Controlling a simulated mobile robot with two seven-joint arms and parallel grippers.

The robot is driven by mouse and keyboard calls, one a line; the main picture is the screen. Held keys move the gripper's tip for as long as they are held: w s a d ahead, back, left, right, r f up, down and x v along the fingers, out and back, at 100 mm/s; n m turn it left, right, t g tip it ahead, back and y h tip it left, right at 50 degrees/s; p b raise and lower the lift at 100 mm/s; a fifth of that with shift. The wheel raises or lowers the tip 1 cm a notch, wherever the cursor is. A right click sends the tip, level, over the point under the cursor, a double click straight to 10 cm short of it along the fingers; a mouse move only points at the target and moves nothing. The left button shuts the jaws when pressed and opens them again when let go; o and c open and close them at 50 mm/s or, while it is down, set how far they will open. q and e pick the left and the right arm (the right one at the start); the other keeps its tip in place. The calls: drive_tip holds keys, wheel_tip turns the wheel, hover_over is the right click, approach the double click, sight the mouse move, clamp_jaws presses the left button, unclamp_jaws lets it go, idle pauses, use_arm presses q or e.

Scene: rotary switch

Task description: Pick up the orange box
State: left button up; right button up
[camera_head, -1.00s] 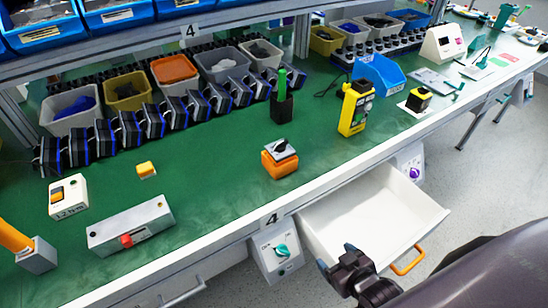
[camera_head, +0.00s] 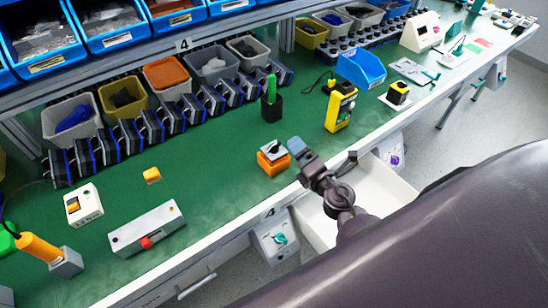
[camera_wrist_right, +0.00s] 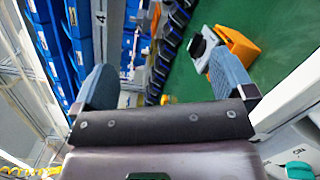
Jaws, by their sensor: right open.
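The orange box (camera_head: 272,163) stands on the green bench top near its front edge, with a grey and black rotary switch (camera_head: 275,149) on its top face. In the right wrist view the orange box (camera_wrist_right: 239,46) shows at the upper right, beyond the right-hand finger and outside the gap between the fingers. My right gripper (camera_head: 322,156) is just right of the box in the head view, over the bench's front edge and the drawer. Its fingers are spread and empty in the wrist view (camera_wrist_right: 164,82). My left gripper is not in view.
An open white drawer (camera_head: 392,185) juts out below the bench edge, partly hidden by my right arm. A yellow device (camera_head: 340,108) and a black holder with a green item (camera_head: 271,103) stand behind the box.

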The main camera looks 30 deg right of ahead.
drive_tip(key=n+y, duration=0.1)
drive_tip(key=n, duration=0.2)
drive_tip(key=n+g+y, duration=0.1)
drive_tip(key=n+g, duration=0.3)
drive_tip(key=n, duration=0.7)
approach(280, 159)
drive_tip(key=shift+w+a+p, duration=0.1)
drive_tip(key=shift+w+p, duration=0.25)
drive_tip(key=shift+p, duration=0.05)
drive_tip(key=shift+w+f+n, duration=0.1)
drive_tip(key=shift+f+n, duration=0.15)
drive_tip(key=shift+n, duration=0.05)
drive_tip(key=shift+g, duration=0.3)
drive_tip(key=x, duration=0.5)
drive_tip(key=shift+b+x, duration=0.55)
drive_tip(key=shift+x, duration=2.2)
drive_tip(key=shift+r, duration=0.2)
drive_tip(key=c, duration=0.8)
